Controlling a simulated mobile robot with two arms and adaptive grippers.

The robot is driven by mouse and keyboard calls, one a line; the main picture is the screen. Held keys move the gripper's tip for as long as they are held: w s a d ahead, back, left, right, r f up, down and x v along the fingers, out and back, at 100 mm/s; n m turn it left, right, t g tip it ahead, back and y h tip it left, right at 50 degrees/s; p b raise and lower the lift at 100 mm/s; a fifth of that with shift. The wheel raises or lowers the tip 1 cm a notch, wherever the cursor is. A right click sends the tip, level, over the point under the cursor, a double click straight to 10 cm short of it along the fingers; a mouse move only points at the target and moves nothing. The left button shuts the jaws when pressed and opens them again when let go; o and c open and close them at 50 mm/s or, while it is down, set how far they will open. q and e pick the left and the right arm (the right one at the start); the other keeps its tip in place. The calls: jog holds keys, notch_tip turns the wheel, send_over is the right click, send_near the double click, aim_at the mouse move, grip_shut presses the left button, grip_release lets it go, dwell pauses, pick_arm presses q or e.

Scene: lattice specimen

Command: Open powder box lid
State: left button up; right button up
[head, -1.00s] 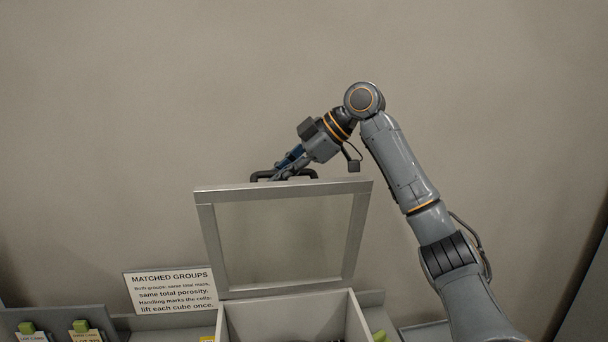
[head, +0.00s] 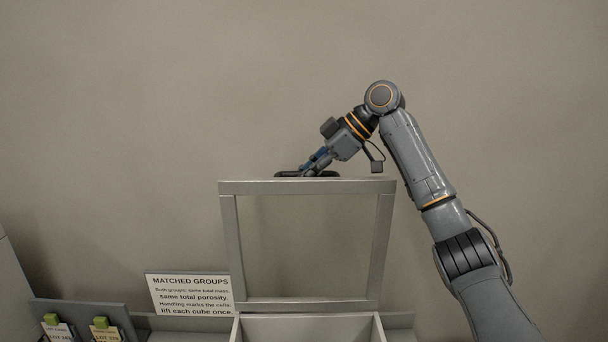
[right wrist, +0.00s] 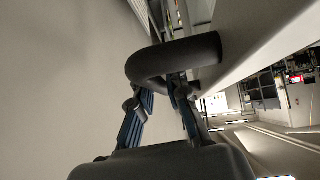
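The powder box (head: 305,329) is a light grey box at the bottom of the head view, cut off by the frame. Its framed lid (head: 230,245) with a pale panel stands raised, close to upright, above the box's back edge. A dark handle (head: 285,174) sits at the lid's top edge and shows as a thick loop in the right wrist view (right wrist: 150,65). My right gripper (head: 308,169) is at this handle, its blue-grey fingers around the bar. The fingertips (right wrist: 168,20) are partly hidden behind it. My left gripper is not in view.
A white sign (head: 190,294) headed "MATCHED GROUPS" stands left of the box. Lot cards (head: 105,332) with green clips are at the lower left. A grey wall panel (head: 12,290) is at the left edge. The plain wall behind is clear.

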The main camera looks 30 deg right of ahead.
jog(key=o, duration=0.3)
jog(key=shift+f, duration=0.25)
jog(key=shift+o, duration=0.3)
jog(key=shift+w+r, duration=0.1)
jog(key=shift+r, duration=0.15)
jog(key=shift+s+d+r, duration=0.2)
jog(key=shift+d+r, duration=0.05)
jog(key=v, duration=1.1)
jog(key=shift+f, duration=0.2)
